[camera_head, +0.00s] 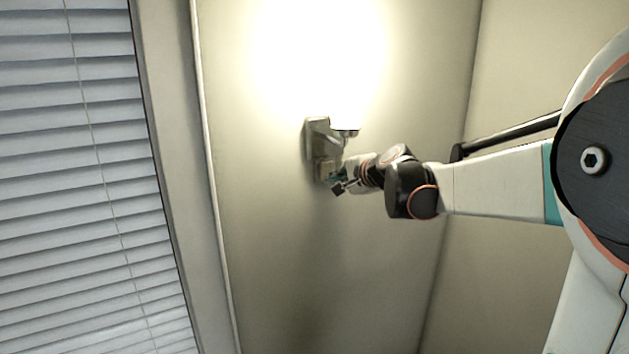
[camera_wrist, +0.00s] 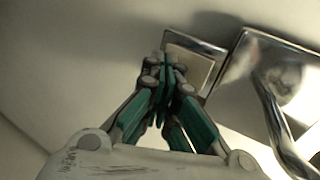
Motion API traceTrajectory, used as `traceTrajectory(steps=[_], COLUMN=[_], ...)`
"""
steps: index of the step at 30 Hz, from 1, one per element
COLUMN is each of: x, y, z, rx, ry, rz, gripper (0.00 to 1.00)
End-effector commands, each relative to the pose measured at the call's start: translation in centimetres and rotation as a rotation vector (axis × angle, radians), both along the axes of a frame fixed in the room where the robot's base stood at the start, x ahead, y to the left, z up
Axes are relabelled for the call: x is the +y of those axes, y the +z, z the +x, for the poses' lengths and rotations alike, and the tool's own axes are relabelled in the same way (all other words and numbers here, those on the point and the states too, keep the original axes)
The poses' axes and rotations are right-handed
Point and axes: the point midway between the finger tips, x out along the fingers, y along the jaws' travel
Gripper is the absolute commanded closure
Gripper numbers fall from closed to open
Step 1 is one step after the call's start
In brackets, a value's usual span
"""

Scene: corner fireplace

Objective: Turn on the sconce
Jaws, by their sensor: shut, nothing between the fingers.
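The sconce (camera_head: 318,139) is mounted on the wall in the head view, with a metal backplate and arm. Its shade is lost in a bright glow above, so the lamp is lit. In the wrist view, its shiny metal backplate (camera_wrist: 262,88) and curved arm fill the right side. A small square switch plate (camera_wrist: 190,66) with a metal frame sits beside the backplate. My gripper (camera_wrist: 166,62) is shut and empty, with its fingertips in front of the left part of this plate. I cannot tell whether they touch it. In the head view my gripper (camera_head: 338,182) is just below the sconce.
A window with closed blinds (camera_head: 85,180) and a pale frame is on the left in the head view. The wall (camera_head: 270,250) below the sconce is bare. A wall corner runs behind my arm on the right.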

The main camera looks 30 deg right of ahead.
Motion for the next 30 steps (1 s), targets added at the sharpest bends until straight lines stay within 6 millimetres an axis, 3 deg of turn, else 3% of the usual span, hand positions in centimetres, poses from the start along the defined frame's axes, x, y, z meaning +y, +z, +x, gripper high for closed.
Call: traceTrajectory(steps=[18, 30], x=[0.0, 0.0], y=[1.7, 1.7], z=[0.0, -0.1], rx=[0.000, 0.000], ry=[0.000, 0.000], rz=[0.001, 0.001], gripper=[1.00, 1.00])
